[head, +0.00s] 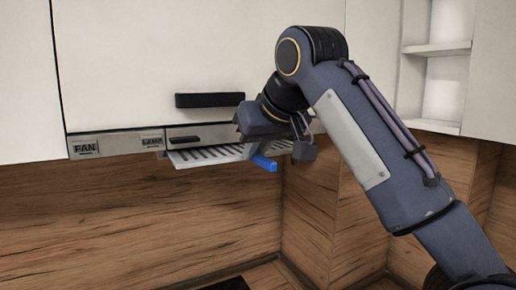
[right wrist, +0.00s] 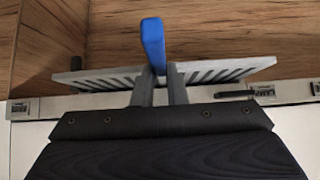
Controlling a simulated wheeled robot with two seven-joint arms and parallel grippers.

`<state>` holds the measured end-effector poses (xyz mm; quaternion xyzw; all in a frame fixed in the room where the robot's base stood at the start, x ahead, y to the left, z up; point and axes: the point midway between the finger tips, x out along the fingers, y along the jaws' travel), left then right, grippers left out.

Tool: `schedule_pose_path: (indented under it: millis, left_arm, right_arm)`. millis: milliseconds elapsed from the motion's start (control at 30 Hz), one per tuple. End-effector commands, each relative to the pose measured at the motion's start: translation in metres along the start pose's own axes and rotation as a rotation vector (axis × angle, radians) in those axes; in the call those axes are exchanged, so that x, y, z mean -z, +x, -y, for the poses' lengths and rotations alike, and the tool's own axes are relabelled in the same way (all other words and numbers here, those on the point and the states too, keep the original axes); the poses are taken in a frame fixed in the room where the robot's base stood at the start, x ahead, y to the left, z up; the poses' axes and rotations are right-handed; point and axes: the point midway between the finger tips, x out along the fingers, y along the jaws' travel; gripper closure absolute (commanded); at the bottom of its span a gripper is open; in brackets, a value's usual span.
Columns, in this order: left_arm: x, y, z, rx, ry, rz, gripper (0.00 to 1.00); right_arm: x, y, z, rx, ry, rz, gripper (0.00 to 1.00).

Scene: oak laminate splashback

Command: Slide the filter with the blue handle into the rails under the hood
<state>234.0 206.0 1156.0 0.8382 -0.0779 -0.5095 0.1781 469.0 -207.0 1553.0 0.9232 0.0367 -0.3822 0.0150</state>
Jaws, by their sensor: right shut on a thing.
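The filter (head: 208,155) is a pale slotted plate with a blue handle (head: 263,162). In the head view it lies about level just below the hood's front strip (head: 210,133). I cannot tell whether its edges sit in the rails, which are hidden. My right gripper (head: 277,147) is at the filter's right part, by the handle. In the right wrist view my right gripper's fingers (right wrist: 160,80) are closed on the blue handle (right wrist: 152,45), with the slotted filter (right wrist: 215,71) spreading to both sides. My left gripper is not in view.
White cabinets (head: 150,50) with a black bar handle (head: 210,100) stand above the hood. The strip carries FAN (head: 85,149) and LAMP labels. Open shelves (head: 440,50) are at the right. A wooden splashback (head: 130,210) is behind; the space below the hood is clear.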

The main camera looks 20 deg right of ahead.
Motion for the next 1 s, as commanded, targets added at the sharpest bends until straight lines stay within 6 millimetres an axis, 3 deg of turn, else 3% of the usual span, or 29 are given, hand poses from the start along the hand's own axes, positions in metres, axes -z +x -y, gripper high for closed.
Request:
schedule_pose_path:
  millis: [1000]
  left_arm:
    - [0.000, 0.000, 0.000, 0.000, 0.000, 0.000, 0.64]
  right_arm:
    - [0.035, 0.037, 0.000, 0.000, 0.002, -0.002, 1.00]
